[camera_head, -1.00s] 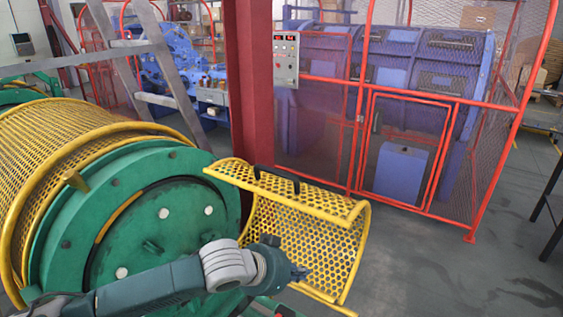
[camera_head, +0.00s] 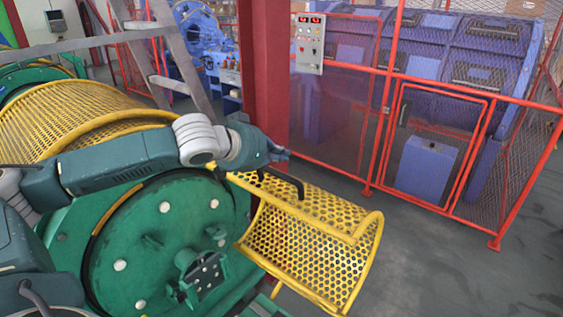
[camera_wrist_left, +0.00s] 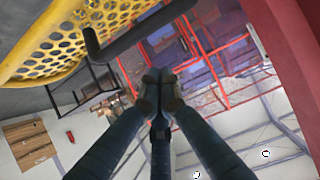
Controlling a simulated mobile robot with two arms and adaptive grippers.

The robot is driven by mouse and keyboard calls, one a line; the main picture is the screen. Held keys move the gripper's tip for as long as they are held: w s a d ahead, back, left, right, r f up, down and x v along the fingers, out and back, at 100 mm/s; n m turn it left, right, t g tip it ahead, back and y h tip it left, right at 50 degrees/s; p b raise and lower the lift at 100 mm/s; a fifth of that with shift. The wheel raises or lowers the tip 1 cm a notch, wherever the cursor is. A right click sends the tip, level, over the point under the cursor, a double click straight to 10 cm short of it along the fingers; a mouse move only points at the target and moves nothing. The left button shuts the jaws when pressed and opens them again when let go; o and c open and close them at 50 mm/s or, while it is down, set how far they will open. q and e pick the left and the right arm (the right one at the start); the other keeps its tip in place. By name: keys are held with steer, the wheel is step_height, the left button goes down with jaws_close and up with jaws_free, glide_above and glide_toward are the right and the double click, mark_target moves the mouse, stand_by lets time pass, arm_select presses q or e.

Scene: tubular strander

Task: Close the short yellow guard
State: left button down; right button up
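The short yellow guard (camera_head: 318,240) is a curved perforated shell with a black handle (camera_head: 283,182) on its top edge. It sticks out to the right of the green round end plate (camera_head: 150,235), its hollow side showing. My left gripper (camera_head: 284,154) is just above the handle, apart from it as far as I can see. In the left wrist view, the guard (camera_wrist_left: 55,40) and handle (camera_wrist_left: 135,35) lie at upper left, beyond the fingers (camera_wrist_left: 160,92). The fingertips are together with nothing between them. My right gripper is not in view.
A long yellow mesh guard (camera_head: 75,115) covers the machine at left. A red column (camera_head: 265,70) stands close behind my left gripper. A red mesh cage (camera_head: 385,130) with a control box (camera_head: 310,43) is behind. The floor (camera_head: 440,270) at right is clear.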

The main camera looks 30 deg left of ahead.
mark_target(283, 187)
arm_select(q)
steer(key=p+x, duration=0.1)
steer(key=x, duration=0.4)
steer(key=shift+w, duration=0.25)
steer(key=s, duration=0.1)
steer(key=s+f, duration=0.1)
steer(key=s, duration=0.1)
steer(key=shift+s+a, duration=0.2)
steer(key=shift+a, duration=0.05)
steer(key=shift+s+p, duration=0.3)
steer(key=shift+s+d+f, duration=0.1)
steer(key=shift+f, duration=0.1)
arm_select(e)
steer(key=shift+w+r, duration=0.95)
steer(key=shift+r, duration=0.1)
